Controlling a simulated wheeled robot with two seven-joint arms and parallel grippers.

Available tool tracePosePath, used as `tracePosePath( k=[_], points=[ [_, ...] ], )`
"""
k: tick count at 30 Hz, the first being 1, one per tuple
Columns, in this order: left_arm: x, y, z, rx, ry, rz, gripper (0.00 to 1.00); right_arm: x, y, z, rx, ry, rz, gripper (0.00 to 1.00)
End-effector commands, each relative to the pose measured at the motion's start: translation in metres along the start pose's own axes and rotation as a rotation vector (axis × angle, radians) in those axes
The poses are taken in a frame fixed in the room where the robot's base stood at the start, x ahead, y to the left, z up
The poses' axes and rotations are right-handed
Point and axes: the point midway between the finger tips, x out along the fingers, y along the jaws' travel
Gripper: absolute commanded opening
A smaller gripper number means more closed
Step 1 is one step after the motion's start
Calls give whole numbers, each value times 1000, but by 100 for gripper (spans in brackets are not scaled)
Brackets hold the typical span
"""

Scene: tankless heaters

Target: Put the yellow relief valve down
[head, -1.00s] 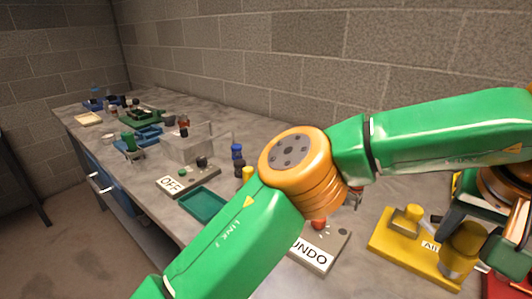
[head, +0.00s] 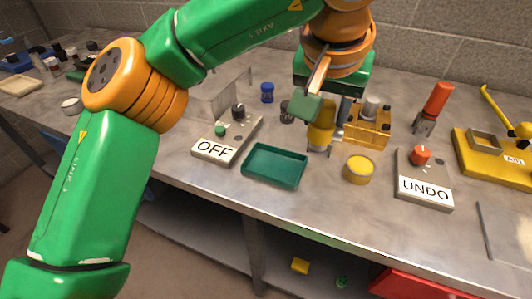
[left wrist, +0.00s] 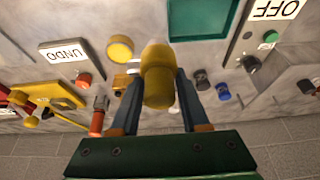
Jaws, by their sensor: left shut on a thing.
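My left gripper (head: 325,112) is shut on the yellow relief valve (head: 320,137) and points down over the workbench. The valve has a rounded yellow body, upright in the grip, with a pale metallic lower end. It is just right of the green tray (head: 275,167) and in front of a brass block (head: 367,130). In the left wrist view the valve (left wrist: 157,78) sits between the two fingers (left wrist: 157,103). I cannot tell whether its lower end touches the bench. My right gripper is not in view.
A round yellow piece (head: 359,169) lies close right of the valve. The OFF panel (head: 212,150) is left, the UNDO panel (head: 425,188) right. A blue cap (head: 267,92) and dark knob (head: 286,111) stand behind. Bare bench lies along the front edge.

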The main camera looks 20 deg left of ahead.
Motion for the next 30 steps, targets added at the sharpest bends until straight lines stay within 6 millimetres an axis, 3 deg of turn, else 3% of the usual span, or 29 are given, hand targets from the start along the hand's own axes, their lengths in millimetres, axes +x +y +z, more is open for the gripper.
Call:
tracePosePath(
  k=[3, 6, 12, 17, 28, 29, 30],
  points=[
    [28, -38, 3, -6, -2, -1, 0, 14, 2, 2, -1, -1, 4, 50],
    [51, -56, 8, -3, -3, -1, 0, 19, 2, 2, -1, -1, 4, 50],
    [75, -77, 13, -3, -2, 0, 0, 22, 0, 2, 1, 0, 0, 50],
    [100, -76, 24, 1, -2, 0, 0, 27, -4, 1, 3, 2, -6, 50],
    [104, -75, 26, -1, 0, 1, 0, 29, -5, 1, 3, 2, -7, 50],
    [104, -75, 25, -1, 0, 1, 54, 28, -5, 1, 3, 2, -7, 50],
    [103, -75, 25, -1, 0, 1, 64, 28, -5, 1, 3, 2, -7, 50]
  ],
)
